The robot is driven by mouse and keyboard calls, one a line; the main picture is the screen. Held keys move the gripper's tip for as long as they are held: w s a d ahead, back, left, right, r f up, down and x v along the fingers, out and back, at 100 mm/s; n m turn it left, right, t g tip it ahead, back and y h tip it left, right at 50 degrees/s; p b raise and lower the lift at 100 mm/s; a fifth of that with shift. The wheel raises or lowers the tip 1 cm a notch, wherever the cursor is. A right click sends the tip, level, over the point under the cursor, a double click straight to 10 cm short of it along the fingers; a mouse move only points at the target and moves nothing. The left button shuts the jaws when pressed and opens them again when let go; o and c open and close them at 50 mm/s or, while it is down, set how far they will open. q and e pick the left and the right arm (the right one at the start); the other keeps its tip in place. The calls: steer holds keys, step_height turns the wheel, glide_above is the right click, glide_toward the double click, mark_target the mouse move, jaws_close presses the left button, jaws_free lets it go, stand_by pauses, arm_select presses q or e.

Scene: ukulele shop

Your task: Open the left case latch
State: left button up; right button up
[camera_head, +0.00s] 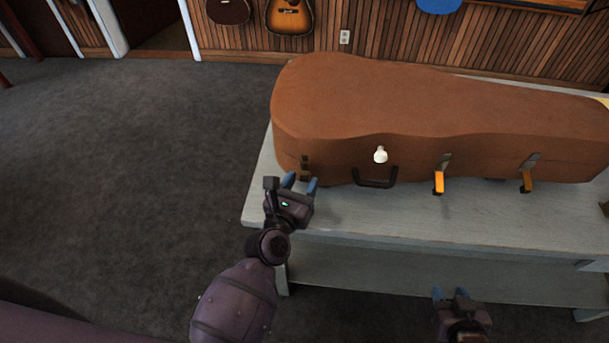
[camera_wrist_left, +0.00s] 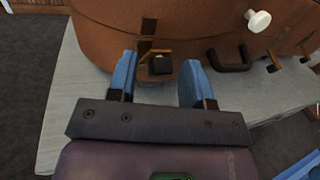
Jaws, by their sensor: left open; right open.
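The brown instrument case (camera_head: 430,100) lies closed on a pale table. Its left latch (camera_head: 305,168) is dark and sits on the front face, left of the handle (camera_head: 375,180). In the left wrist view this latch (camera_wrist_left: 161,65) shows a dark block and a thin orange strip, beyond and between the blue fingertips. Whether it is fastened is hard to tell. My left gripper (camera_head: 301,184) is open, just in front of and below the latch, with nothing between its fingers. My right gripper (camera_head: 450,293) is open and empty, low at the front, away from the case.
A white knob (camera_head: 380,155) sticks out above the handle. The table (camera_head: 400,220) has a clear front strip. Open carpet lies to the left; guitars hang on the back wall.

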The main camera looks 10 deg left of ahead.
arm_select(q)
steer(key=shift+x, duration=1)
steer(key=shift+c, duration=0.4)
